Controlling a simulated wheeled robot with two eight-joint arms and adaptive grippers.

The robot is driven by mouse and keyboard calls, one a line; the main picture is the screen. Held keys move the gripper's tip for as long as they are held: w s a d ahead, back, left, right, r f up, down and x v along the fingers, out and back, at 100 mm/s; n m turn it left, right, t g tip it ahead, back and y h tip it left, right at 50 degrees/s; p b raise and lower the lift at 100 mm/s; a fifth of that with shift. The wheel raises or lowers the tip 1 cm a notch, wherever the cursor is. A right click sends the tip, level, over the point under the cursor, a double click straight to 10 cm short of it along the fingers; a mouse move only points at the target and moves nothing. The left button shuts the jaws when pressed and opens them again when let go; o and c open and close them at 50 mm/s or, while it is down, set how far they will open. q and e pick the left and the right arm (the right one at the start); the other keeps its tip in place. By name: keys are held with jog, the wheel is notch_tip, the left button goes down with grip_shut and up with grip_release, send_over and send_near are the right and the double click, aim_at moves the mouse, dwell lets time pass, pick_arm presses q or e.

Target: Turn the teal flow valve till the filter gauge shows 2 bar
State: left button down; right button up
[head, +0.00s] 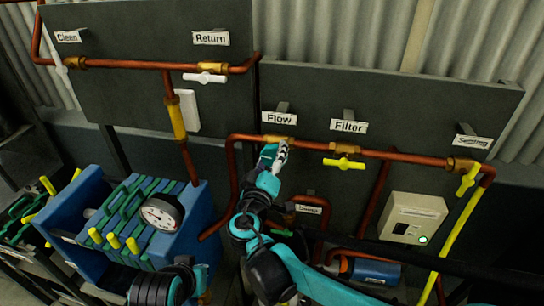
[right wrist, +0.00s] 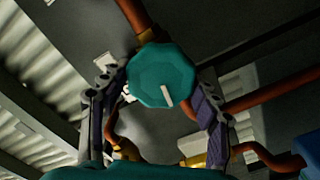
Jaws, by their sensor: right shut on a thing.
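The teal flow valve (right wrist: 162,76) is a faceted knob with a pale pointer mark, seen in the right wrist view. My right gripper (right wrist: 155,85) has one finger on each side of it and is shut on it. In the head view my right gripper (head: 275,156) is at the copper pipe below the Flow sign (head: 279,118) and hides most of the valve. The round white gauge (head: 160,214) sits on the blue plate filter (head: 180,240) at the lower left; its needle is too small to read surely. My left gripper is not in view.
Yellow valve handles stand under the Filter sign (head: 348,127) and near the Settling sign (head: 472,141). A white handle (head: 205,78) is under the Return sign (head: 211,38). Copper pipes run close around my right gripper. A beige box (head: 413,218) is at the right.

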jog(key=o, duration=1.2)
jog(key=shift+c, duration=0.2)
jog(key=s+a, duration=0.2)
jog(key=s, duration=0.9)
jog(key=shift+s+a, duration=0.15)
jog(key=shift+s, duration=0.2)
